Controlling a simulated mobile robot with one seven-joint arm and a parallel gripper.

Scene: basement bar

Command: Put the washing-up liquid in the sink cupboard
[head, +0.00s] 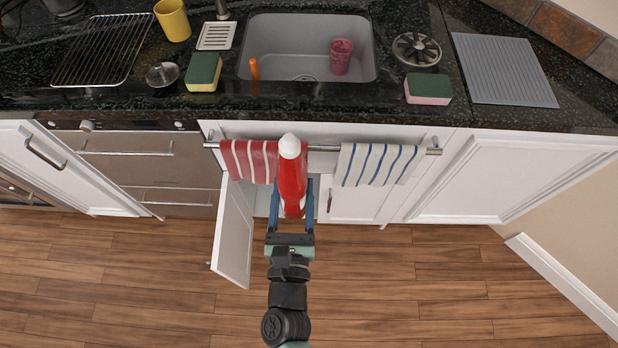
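The washing-up liquid is a red bottle with a white cap (291,170). My gripper (291,198) has its blue fingers on either side of the bottle and is shut on it. The sink cupboard's left door (232,235) stands open, swung out to the left of my gripper. Its right door (352,205) is shut. A little of the cupboard opening (263,199) shows; the bottle and gripper hide most of the inside.
A rail (325,148) with a red striped towel (247,160) and a blue-striped towel (378,164) crosses above the cupboard opening. The sink (300,68) holds a pink cup (340,56) and an orange-handled tool (254,68). The wooden floor (450,290) is clear.

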